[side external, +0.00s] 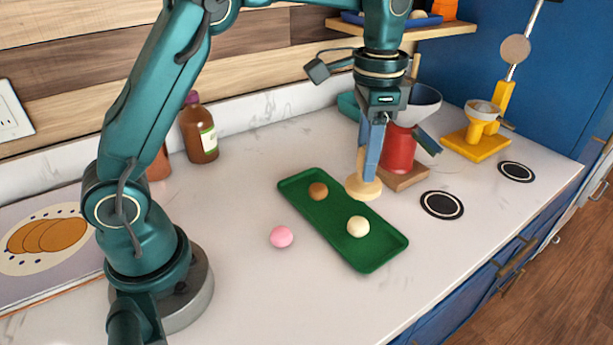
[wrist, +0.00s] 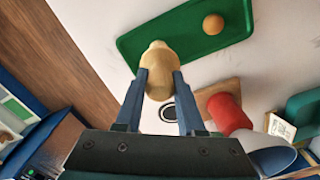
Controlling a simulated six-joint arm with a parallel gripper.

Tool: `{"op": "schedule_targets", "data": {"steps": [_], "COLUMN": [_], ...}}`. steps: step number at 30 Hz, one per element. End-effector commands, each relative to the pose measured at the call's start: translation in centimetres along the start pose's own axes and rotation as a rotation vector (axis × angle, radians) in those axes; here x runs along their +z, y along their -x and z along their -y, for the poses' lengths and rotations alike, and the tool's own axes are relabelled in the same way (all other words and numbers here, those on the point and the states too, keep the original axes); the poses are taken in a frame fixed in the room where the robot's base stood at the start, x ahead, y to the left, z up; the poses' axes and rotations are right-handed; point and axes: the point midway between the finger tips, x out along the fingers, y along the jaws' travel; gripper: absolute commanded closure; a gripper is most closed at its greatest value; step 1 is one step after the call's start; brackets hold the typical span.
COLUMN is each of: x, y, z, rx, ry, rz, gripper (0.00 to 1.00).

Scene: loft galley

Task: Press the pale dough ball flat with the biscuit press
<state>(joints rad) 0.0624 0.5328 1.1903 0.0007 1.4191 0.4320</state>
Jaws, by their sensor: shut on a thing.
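The pale dough ball (side external: 358,226) is still round and sits in the near half of the green tray (side external: 372,258). My gripper (side external: 368,170) is shut on the wooden biscuit press (side external: 363,188), whose round disc points down. In the side view the press appears above the tray's right edge, apart from the ball and behind it. In the wrist view the press (wrist: 158,82) is between the two fingers, with the tray (wrist: 180,35) beyond. The press hides much of what lies behind it there, and I cannot clearly tell the pale ball from it.
A brown ball (side external: 318,190) lies in the tray's far half. A pink ball (side external: 281,236) lies on the counter left of the tray. A red-based stand (side external: 398,150) is close behind my gripper. Black ringed discs (side external: 442,205) lie to the right. The front counter is clear.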

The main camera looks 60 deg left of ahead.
Motion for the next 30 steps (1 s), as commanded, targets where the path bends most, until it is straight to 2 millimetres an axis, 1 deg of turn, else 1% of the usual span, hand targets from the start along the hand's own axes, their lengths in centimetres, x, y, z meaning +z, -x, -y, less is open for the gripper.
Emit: {"op": "schedule_targets", "data": {"steps": [1, 5, 18, 24, 30], "x": [-0.1, -0.1, -0.1, -0.1, -0.1], "y": [-0.1, -0.8, -5.0, -5.9, -6.0], "z": [-0.3, -0.3, -0.3, -0.3, -0.3], "rx": [0.000, 0.001, 0.001, 0.000, 0.000], "ry": [-0.009, -0.011, -0.009, -0.009, -0.009], "rz": [0.001, 0.003, 0.002, 0.000, 0.000], "gripper": [1.00, 1.00, 1.00, 1.00, 1.00]}}
